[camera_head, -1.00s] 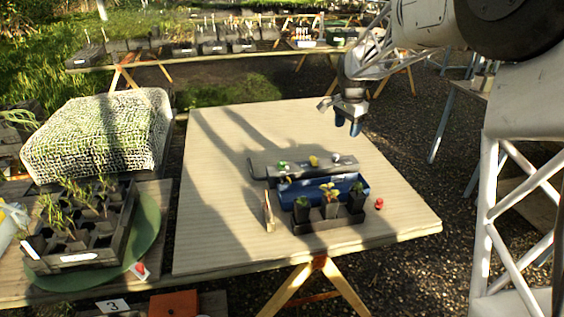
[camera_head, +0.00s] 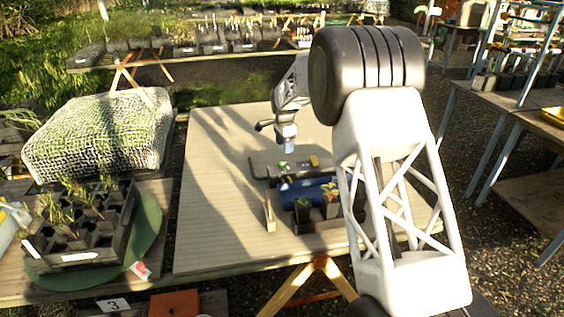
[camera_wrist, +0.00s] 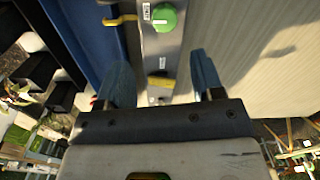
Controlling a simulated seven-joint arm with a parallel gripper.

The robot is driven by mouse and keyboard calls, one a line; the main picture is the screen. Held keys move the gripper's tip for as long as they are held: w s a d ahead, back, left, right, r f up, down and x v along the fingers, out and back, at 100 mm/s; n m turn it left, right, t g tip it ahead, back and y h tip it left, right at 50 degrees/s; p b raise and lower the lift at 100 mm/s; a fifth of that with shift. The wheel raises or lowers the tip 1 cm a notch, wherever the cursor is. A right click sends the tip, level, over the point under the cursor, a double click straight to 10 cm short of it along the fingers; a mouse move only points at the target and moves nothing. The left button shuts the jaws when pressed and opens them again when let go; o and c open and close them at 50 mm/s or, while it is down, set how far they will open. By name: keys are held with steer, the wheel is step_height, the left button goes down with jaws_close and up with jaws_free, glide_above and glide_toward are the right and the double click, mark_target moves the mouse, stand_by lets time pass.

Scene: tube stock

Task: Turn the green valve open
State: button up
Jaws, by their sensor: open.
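The green valve (camera_head: 283,164) is a small round knob on the grey manifold bar (camera_head: 262,176) on the table. In the wrist view the green valve (camera_wrist: 164,18) sits near the top of the bar, with a pale line across its face. My gripper (camera_head: 287,147) is above the bar, near the green valve. In the wrist view my gripper (camera_wrist: 157,85) is open and empty, its blue fingers on either side of the bar, apart from the green valve.
A small wooden piece (camera_head: 268,214) stands left of the pots. The left part of the tabletop (camera_head: 215,190) is clear. My arm covers the table's right side.

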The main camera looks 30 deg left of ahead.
mark_target(282, 162)
steer(key=shift+s+a+f, duration=0.1)
steer(key=shift+a+f, duration=0.3)
steer(key=shift+a, duration=0.2)
steer(key=shift+f, duration=0.1)
steer(key=shift+f, duration=3.85)
steer(key=c, duration=0.9)
